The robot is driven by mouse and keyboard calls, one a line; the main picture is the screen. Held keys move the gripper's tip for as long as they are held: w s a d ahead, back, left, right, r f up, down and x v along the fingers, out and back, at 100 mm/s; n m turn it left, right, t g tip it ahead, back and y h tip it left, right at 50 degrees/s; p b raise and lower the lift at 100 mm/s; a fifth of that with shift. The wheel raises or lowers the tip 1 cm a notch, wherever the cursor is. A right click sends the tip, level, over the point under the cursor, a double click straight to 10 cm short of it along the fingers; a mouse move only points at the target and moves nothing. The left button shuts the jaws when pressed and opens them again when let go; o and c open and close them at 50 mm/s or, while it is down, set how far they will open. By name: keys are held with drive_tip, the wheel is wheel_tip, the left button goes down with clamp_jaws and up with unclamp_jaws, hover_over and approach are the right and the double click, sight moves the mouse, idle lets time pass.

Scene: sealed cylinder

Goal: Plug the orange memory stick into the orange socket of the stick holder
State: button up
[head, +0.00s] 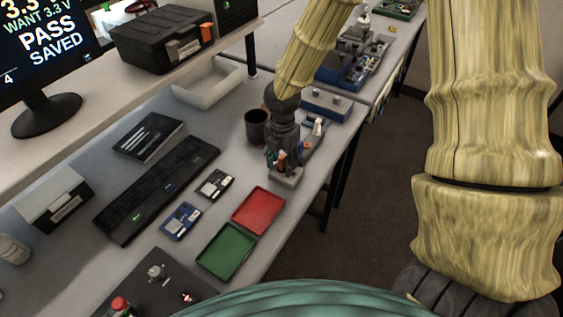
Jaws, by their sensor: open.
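My gripper (278,158) points down over the right part of the bench, its dark body hiding much of what is below. It is open. A small orange piece (282,159), which looks like the orange memory stick, shows at its fingers; I cannot tell whether they touch it. A light grey block (287,178), probably the stick holder, sits directly below the fingers. The orange socket cannot be made out. Another small orange spot (305,146) lies just right of the gripper on a blue-grey piece.
A red tray (258,211) and a green tray (227,251) lie in front of the gripper. A dark cup (256,127) stands close to its left. A white upright piece (318,127) stands to its right. The bench's right edge (329,170) is near.

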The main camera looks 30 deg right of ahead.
sight(282, 156)
drive_tip(key=shift+c, duration=0.2)
idle(0.3)
clamp_jaws()
drive_tip(key=shift+r+p, duration=0.2)
drive_tip(key=shift+p, duration=0.25)
drive_tip(key=shift+r+p, duration=0.5)
drive_tip(key=shift+r, duration=0.05)
drive_tip(key=shift+r, duration=0.25)
drive_tip(key=shift+r+p, duration=1.85)
drive_tip(key=shift+p, duration=0.25)
drive_tip(key=shift+r, duration=0.15)
